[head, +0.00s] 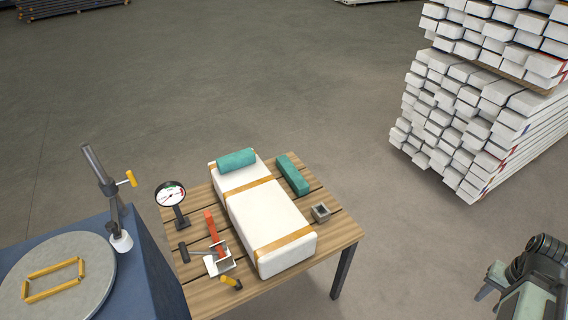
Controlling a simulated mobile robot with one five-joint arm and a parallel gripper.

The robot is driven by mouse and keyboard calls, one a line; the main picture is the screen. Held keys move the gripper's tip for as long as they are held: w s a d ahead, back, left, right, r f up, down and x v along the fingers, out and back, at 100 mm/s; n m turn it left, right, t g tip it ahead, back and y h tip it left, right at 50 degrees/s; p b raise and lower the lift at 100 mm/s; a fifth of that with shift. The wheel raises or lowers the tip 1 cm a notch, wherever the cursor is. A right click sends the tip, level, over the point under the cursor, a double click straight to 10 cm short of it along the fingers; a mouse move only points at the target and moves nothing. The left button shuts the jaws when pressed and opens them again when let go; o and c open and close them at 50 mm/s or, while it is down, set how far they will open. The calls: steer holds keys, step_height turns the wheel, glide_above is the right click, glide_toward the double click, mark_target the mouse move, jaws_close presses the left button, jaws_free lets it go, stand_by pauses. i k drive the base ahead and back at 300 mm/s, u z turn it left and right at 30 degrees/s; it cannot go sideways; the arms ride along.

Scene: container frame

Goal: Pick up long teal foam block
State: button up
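A long teal block (293,174) with straight edges lies flat on the slatted wooden table (345,229), near its far right side. It is beside the white strapped box and a small gap seems to lie between them. A second teal piece (236,160), rounded like a roll, lies on the far end of the white box. My gripper's fingers are not visible. Dark and pale arm parts, which seem to be mine, show at the lower right, well away from the table.
The white box (265,212) with tan straps fills the table's middle. A small grey square cup (320,212), a dial gauge (171,195) and a red-handled tool (213,229) also stand there. A blue bench (150,262) adjoins at left. Stacked white beams (470,120) stand at right; floor between is clear.

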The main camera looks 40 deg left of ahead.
mark_target(298, 183)
steer(key=u, duration=0.7)
steer(key=i, duration=1.3)
steer(key=u, duration=1)
steer(key=i, duration=0.2)
steer(key=u, duration=0.3)
steer(key=k, duration=0.75)
steer(key=u, duration=0.15)
steer(key=i, duration=0.9)
steer(key=z, duration=0.1)
